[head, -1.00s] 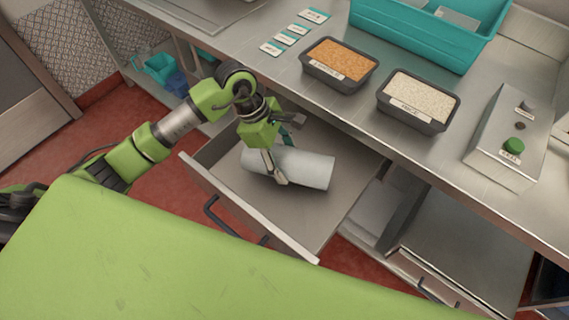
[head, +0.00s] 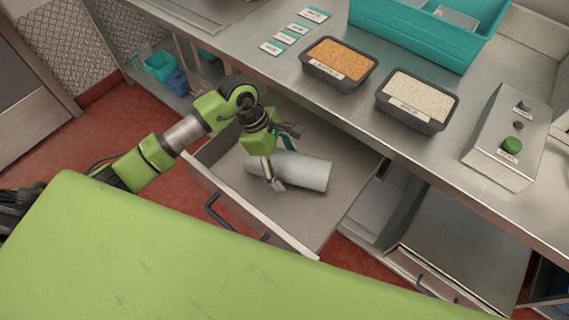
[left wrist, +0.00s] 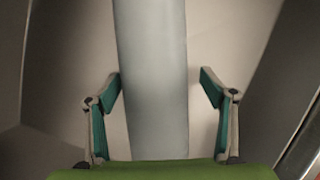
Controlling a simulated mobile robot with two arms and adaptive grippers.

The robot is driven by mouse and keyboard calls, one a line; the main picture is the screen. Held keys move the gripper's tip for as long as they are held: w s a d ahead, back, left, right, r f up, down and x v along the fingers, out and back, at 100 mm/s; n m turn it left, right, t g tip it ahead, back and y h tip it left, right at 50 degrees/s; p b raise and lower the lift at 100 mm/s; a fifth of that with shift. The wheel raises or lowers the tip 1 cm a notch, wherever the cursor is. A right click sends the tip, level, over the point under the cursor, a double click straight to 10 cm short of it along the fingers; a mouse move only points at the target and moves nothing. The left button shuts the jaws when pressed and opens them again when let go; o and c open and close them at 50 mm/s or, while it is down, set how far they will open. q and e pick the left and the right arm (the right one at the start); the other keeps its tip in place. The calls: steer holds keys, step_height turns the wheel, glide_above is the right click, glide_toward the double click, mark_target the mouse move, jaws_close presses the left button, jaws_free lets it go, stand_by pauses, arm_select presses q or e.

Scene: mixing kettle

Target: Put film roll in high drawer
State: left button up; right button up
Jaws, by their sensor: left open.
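The film roll (head: 304,172) is a pale grey-white cylinder lying on its side inside the open drawer (head: 335,205) under the counter. It also shows in the left wrist view (left wrist: 152,75), running lengthwise between the fingers. My left gripper (head: 277,166) is over the left part of the roll, with its fingers on either side of it. In the left wrist view the gripper (left wrist: 160,90) is open, with a gap between each finger and the roll. Part of the roll is hidden behind the fingers in the head view. My right gripper is not in view.
On the counter stand a tray of orange grains (head: 340,60), a tray of white grains (head: 418,98), a teal crate (head: 425,35), and a control box with a green button (head: 511,146). Another drawer (head: 440,290) is at the lower right. The pulled-out drawer has free floor around the roll.

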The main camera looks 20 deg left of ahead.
arm_select(q)
steer(key=shift+r, duration=0.15)
steer(key=shift+a+r, duration=0.15)
steer(key=shift+r, duration=0.1)
steer(key=b+v, duration=0.1)
steer(key=v, duration=1)
steer(key=shift+a+r+b, duration=0.1)
steer(key=shift+r+b, duration=0.1)
steer(key=shift+b, duration=0.2)
steer(key=shift+f, duration=0.1)
